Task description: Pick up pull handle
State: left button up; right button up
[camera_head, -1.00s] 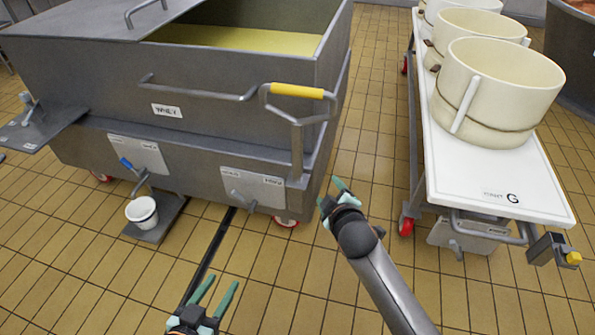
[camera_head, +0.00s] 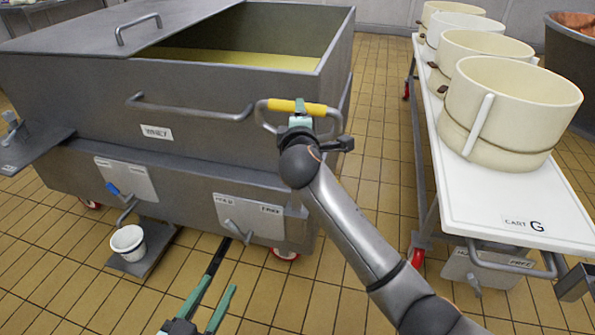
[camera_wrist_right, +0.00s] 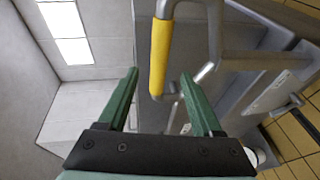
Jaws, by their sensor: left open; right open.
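The pull handle has a yellow grip (camera_head: 312,107) on a grey metal loop at the near right corner of the whey vat. My right gripper (camera_head: 301,117) is up at this handle, and its arm hides the handle's lower part. In the right wrist view the yellow grip (camera_wrist_right: 160,52) lies in line with the gap between the open green fingers of the right gripper (camera_wrist_right: 160,76). The fingers are apart from it on both sides. My left gripper (camera_head: 208,300) is open and empty, low over the tiled floor at the bottom of the head view.
The grey whey vat (camera_head: 60,95) has a side rail (camera_head: 190,110) left of the handle. A white bucket (camera_head: 127,238) stands below its tap. A white cart (camera_head: 465,205) marked G carries several cream tubs (camera_head: 520,105) on the right. Tiled floor lies between vat and cart.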

jog(key=w+b, duration=0.1)
jog(key=w, duration=0.1)
jog(key=w+f+b, duration=0.1)
jog(key=w, duration=0.2)
jog(key=w+b, duration=0.1)
jog(key=w, duration=0.2)
jog(key=shift+w+f, duration=0.25)
jog(key=shift+f, duration=0.1)
pick_arm(q)
jog(key=s+d+r+m+t+h+b, duration=0.1)
jog(key=s+r+m+t+h, duration=0.2)
jog(key=r, duration=0.8)
jog(key=s+d+r+m+t+h+b, duration=0.1)
jog(key=s+r+m+t+h, duration=0.2)
jog(key=r+h, duration=0.5)
notch_tip(320, 180, up, 3)
jog(key=s+m, duration=0.1)
jog(key=m, duration=0.1)
jog(key=shift+m+t, duration=0.4)
pick_arm(e)
jog(key=shift+w+f, duration=0.15)
jog(key=shift+w, duration=1)
pick_arm(q)
jog(key=shift+f, duration=0.1)
pick_arm(e)
grip_shut()
pick_arm(q)
jog(key=shift+w, duration=0.1)
pick_arm(e)
jog(key=shift+r, duration=0.3)
